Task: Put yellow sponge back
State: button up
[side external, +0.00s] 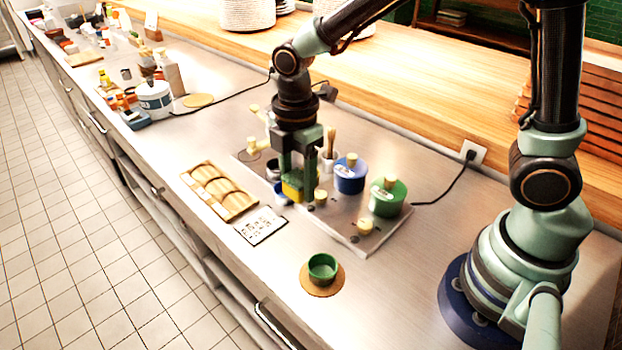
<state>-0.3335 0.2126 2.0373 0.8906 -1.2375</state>
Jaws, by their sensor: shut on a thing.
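The yellow sponge (292,188) shows as a small yellow block low between the fingers of my gripper (298,194). My gripper points down and is shut on it, over the near left part of a grey tray (343,240). The fingers hide part of the sponge. I cannot tell whether the sponge touches the surface below.
A blue pot (350,177) and a green pot (387,200) stand right of my gripper on the tray. A wooden holder (218,191) and a printed card (260,226) lie to the left. A green cup (322,268) sits on a cork coaster in front. Bare counter lies around the coaster.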

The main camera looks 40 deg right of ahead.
notch_tip(320, 180, up, 7)
send_over(309, 236)
jog(key=shift+w+r, duration=0.1)
jog(key=shift+r, duration=0.1)
jog(key=shift+f, duration=0.2)
notch_tip(309, 236, down, 19)
jog(key=shift+f, duration=0.1)
jog(key=shift+f, duration=0.1)
jog(key=o, duration=1.3)
